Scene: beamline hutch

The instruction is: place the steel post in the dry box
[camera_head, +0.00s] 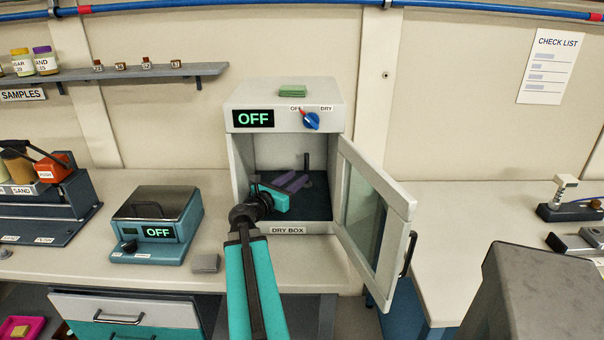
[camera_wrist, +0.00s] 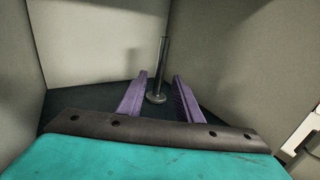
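The dry box (camera_head: 242,150) stands on the bench with its door (camera_head: 365,215) swung open to the right; its display and knob read OFF. The steel post (camera_wrist: 163,68) stands upright on a round base on the dark floor inside the box, near the back corner. In the head view the post (camera_head: 306,162) shows as a thin dark upright. My gripper (camera_head: 297,181) reaches into the box through the open front. Its two purple fingers (camera_wrist: 157,92) are spread apart and empty, with the post standing beyond their tips, apart from them as far as I can tell.
A green block (camera_head: 292,91) lies on top of the dry box. A scale (camera_head: 156,222) reading OFF and a small grey block (camera_head: 205,263) sit to the left. The open door and its handle (camera_head: 408,254) stick out at the right.

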